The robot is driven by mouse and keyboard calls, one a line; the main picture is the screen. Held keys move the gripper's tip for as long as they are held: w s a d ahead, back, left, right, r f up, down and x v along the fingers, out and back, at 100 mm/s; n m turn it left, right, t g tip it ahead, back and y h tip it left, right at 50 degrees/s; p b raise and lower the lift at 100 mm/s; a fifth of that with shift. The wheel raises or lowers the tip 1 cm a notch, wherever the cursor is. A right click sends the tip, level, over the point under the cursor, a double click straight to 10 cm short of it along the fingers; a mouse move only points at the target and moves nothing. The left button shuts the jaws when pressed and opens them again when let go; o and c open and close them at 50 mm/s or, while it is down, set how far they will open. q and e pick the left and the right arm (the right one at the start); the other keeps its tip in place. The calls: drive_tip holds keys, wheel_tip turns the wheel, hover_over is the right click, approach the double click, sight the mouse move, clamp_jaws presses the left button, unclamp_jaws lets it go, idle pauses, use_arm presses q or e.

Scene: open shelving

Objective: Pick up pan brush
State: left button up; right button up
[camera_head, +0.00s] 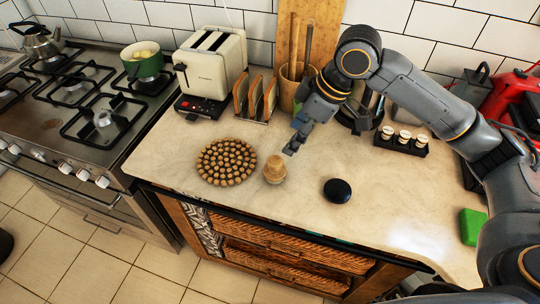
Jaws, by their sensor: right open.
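The pan brush appears to be the small, round tan wooden object (275,170) on the pale countertop, right of a beaded wooden trivet. My right gripper (290,151) reaches down from the upper right, just above and right of the brush. Its jaws are open with nothing between them, and they look apart from the brush, though the exact gap is hard to judge. My left gripper is not in view.
The beaded trivet (227,162) lies close left of the brush. A black round object (337,190) sits to the right. A toast rack (255,98), utensil pot (290,88) and spice jar holder (402,141) stand behind. The front counter is mostly clear.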

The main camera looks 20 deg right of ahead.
hover_over(276, 160)
drive_tip(key=s+d, duration=0.1)
drive_tip(key=s, duration=0.1)
drive_tip(key=f, duration=0.6)
drive_tip(key=shift+w+d, duration=0.1)
drive_tip(key=shift+w, duration=0.15)
drive_tip(key=shift+w+f, duration=0.1)
drive_tip(key=shift+f, duration=0.2)
drive_tip(key=shift+w+a+f+p, duration=0.1)
drive_tip(key=shift+a+f+p, duration=0.1)
drive_tip(key=shift+f+p, duration=0.25)
drive_tip(key=x, duration=0.3)
drive_tip(key=shift+w+d+f+p, duration=0.15)
drive_tip(key=shift+w+f+p, duration=0.15)
drive_tip(key=shift+f, duration=0.5)
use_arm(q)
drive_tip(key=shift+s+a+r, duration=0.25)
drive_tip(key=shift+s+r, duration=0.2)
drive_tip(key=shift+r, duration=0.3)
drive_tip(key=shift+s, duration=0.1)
